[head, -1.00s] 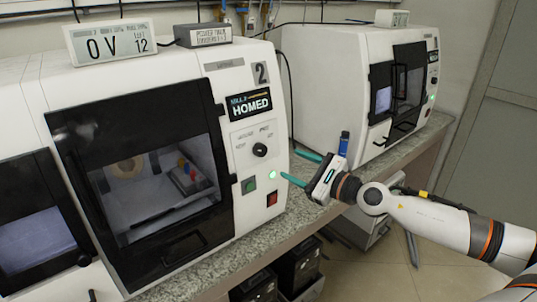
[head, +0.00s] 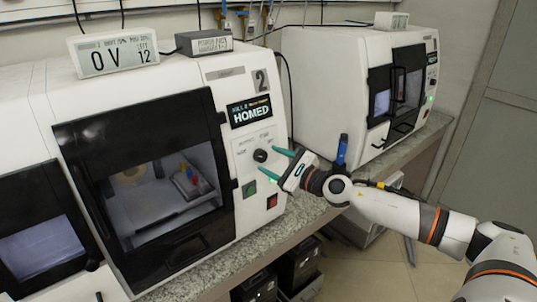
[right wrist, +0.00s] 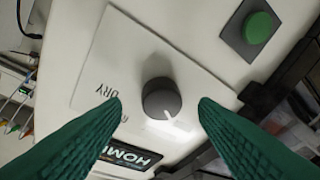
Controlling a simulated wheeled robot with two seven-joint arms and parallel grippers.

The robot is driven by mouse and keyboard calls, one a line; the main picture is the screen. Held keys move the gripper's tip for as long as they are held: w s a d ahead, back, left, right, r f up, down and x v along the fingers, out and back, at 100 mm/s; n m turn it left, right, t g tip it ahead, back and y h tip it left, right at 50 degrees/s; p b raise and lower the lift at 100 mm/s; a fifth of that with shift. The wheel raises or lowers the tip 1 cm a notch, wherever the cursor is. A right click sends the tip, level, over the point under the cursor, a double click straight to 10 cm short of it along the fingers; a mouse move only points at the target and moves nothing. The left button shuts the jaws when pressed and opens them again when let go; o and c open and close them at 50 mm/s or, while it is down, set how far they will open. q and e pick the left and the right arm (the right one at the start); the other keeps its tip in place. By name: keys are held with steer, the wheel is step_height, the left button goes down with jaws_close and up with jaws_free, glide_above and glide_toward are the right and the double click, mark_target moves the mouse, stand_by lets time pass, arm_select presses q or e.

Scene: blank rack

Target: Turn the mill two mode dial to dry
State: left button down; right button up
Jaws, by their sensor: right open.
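Mill two (head: 215,80) is the white machine with the number 2 on its front. Its black mode dial (head: 260,156) sits on a pale label panel below the HOMED display. In the right wrist view the dial (right wrist: 161,98) is a dark round knob with a white pointer line, and the word DRY (right wrist: 107,90) is printed left of it. My right gripper (head: 272,164) is open, its green fingers at the panel. In the right wrist view the fingers (right wrist: 160,108) lie on either side of the dial, with gaps on both sides. My left gripper is not in view.
A green button (head: 249,188) and a red button (head: 272,201) are below the dial. A black-framed door (head: 88,133) fills the mill's front left. Another white machine (head: 330,80) stands behind to the right. The granite counter edge (head: 210,262) runs below.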

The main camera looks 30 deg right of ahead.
steer(key=shift+p+x, duration=0.3)
steer(key=shift+x, duration=0.6)
steer(key=shift+c, duration=0.3)
steer(key=c, duration=0.9)
